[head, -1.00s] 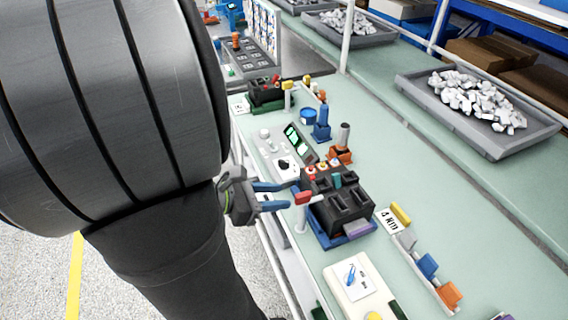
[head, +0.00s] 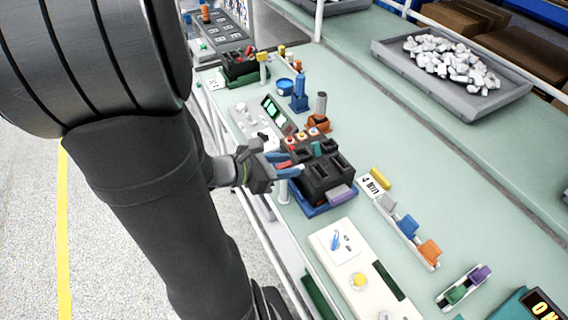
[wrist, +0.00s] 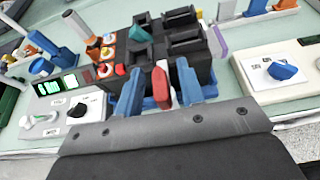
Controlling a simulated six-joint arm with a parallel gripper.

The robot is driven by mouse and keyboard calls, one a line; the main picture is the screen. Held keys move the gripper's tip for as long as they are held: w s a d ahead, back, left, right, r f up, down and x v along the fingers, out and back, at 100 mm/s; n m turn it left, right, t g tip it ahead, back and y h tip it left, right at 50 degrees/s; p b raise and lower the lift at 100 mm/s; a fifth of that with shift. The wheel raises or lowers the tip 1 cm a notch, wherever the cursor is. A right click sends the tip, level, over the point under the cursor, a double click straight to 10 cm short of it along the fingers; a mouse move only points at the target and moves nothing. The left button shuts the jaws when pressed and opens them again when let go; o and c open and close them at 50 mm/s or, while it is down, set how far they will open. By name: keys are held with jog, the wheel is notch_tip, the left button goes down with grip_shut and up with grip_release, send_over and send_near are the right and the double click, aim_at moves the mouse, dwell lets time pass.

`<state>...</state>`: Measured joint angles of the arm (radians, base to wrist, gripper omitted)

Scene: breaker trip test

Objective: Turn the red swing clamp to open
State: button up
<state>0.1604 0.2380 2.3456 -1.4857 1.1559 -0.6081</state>
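The red swing clamp (wrist: 161,88) stands at the near side of the black breaker block (wrist: 165,38), on top of a white post seen in the head view. My gripper (wrist: 160,66) has its two blue fingers apart, one on each side of the red clamp handle. A gap shows on the left of the handle; the right finger is very close to it, and I cannot tell if they touch. In the head view my gripper (head: 291,163) is at the block's left side, and its fingers partly hide the red clamp (head: 284,165).
A control panel with a black knob and green displays (wrist: 62,86) lies left of the block. A white box with a blue knob (wrist: 283,70) lies right. A blue post (head: 299,94) and an orange-based post (head: 320,108) stand behind. A grey tray of white pieces (head: 450,70) sits further back.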

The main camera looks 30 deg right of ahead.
grip_shut()
jog(key=m+g+y, duration=0.1)
jog(key=m+g, duration=0.3)
jog(key=g, duration=0.1)
jog(key=shift+m+g, duration=0.3)
jog(key=shift+m, duration=0.1)
jog(key=m+g+y, duration=0.3)
jog(key=m+g, duration=0.1)
jog(key=shift+m, duration=0.3)
jog(key=m+g+y, duration=0.3)
jog(key=m+y, duration=0.1)
jog(key=shift+y, duration=0.3)
jog(key=shift+m+g+y, duration=0.5)
jog(key=shift+m+y, duration=1.7)
jog(key=shift+y, duration=0.1)
